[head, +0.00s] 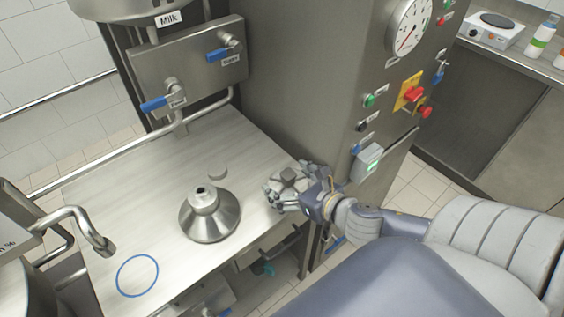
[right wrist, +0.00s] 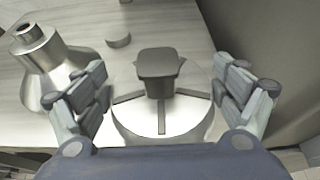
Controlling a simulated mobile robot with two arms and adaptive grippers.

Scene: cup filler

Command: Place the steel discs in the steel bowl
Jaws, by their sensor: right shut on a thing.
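My right gripper (head: 287,188) is at the worktop's right edge, to the right of the disc. It is shut on a round steel piece (right wrist: 190,124) with a dark block-like knob (right wrist: 158,70) and dark radial slots; its fingers (right wrist: 160,105) flank the piece. A cone-shaped steel vessel (head: 210,215) with a narrow open neck stands left of the gripper. I cannot make out a plain bowl. My left gripper is not in view.
A blue ring (head: 137,275) is marked on the worktop near its front left. A bent steel spout (head: 95,235) reaches in from the left. Blue-handled taps (head: 165,102) stand over the back. A steel cabinet (head: 300,80) with a gauge and buttons rises behind my right gripper.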

